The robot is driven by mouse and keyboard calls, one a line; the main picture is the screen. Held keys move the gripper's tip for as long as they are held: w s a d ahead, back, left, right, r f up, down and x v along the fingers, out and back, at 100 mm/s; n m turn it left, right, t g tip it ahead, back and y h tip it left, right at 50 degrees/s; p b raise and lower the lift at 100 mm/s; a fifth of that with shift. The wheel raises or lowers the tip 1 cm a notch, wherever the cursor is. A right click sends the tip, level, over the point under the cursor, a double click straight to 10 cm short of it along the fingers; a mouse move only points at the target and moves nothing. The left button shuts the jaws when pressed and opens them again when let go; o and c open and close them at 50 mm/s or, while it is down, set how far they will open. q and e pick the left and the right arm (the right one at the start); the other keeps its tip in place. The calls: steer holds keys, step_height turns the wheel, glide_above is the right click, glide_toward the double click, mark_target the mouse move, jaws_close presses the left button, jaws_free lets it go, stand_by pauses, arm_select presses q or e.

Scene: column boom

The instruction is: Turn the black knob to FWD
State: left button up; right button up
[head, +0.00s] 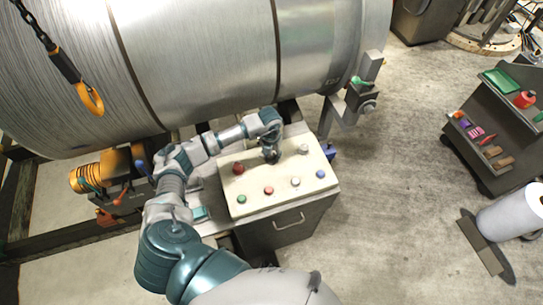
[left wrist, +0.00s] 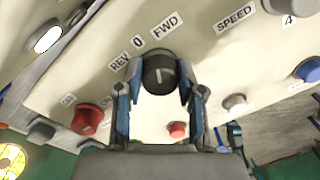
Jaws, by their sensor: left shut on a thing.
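The black knob (left wrist: 159,73) sits on the cream control panel (head: 258,200), below the labels REV, 0 and FWD (left wrist: 165,27) in the left wrist view. It bears a pale mark, but I cannot tell for sure which label it points at. My left gripper (left wrist: 160,92) has its two fingers on either side of the knob and is shut on it. In the head view my left gripper (head: 270,153) reaches down onto the panel's upper middle and mostly hides the knob. My right gripper is in neither view.
Around the knob are a large red button (head: 239,168), a green button (head: 241,198), a smaller red button (head: 268,190), a blue button (head: 320,174) and grey knobs (head: 303,149). A big metal drum (head: 200,50) lies behind the panel. A yellow hook (head: 90,99) hangs at upper left.

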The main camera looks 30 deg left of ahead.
arm_select(q)
steer(key=shift+a+m+b, duration=0.1)
steer(key=shift+m+b, duration=0.8)
steer(key=shift+m, duration=0.8)
steer(key=o, duration=1)
steer(key=shift+o, duration=0.7)
steer(key=shift+w+r, duration=0.1)
steer(key=shift+r, duration=0.15)
step_height(320, 180, up, 11)
steer(key=shift+a+r, duration=0.2)
steer(key=shift+a, duration=0.2)
